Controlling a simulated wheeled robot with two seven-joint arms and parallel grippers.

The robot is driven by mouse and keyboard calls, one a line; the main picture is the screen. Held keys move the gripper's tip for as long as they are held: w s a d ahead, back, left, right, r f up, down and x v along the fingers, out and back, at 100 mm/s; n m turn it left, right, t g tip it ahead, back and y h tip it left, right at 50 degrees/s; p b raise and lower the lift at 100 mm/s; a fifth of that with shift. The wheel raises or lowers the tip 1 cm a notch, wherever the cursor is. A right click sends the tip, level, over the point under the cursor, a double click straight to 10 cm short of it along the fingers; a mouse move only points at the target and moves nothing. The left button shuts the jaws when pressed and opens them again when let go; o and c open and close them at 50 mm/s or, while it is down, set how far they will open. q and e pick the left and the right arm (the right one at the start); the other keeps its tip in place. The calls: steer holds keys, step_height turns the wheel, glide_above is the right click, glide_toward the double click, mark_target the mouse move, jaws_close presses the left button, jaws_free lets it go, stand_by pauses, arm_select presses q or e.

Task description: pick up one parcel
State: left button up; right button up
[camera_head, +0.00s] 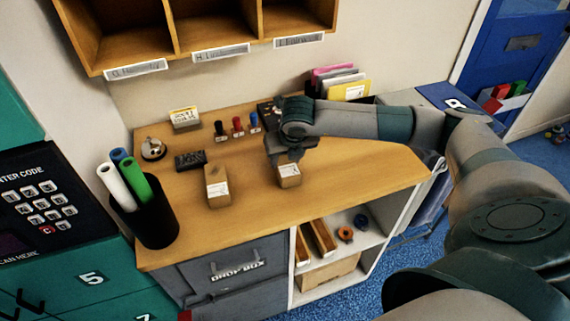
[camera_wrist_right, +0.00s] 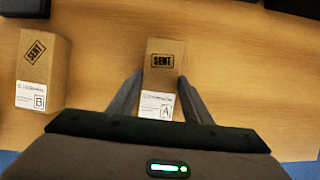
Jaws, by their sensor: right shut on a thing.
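One brown parcel (camera_head: 289,176) with a white label stands on the wooden counter under my right gripper (camera_head: 287,158). In the right wrist view this parcel (camera_wrist_right: 163,62) shows a "SENT" stamp and a label marked A. The right gripper's two fingers (camera_wrist_right: 158,98) are on either side of it and shut on it. I cannot tell whether it is lifted off the counter. A second brown parcel (camera_head: 217,186), also stamped "SENT" and labelled B in the right wrist view (camera_wrist_right: 42,68), stands to the left, apart from the gripper. My left gripper is not in view.
Pigeonholes (camera_head: 195,40) hang above. The counter's right part is clear.

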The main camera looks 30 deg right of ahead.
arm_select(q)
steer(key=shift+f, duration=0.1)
arm_select(e)
steer(key=shift+r, duration=0.1)
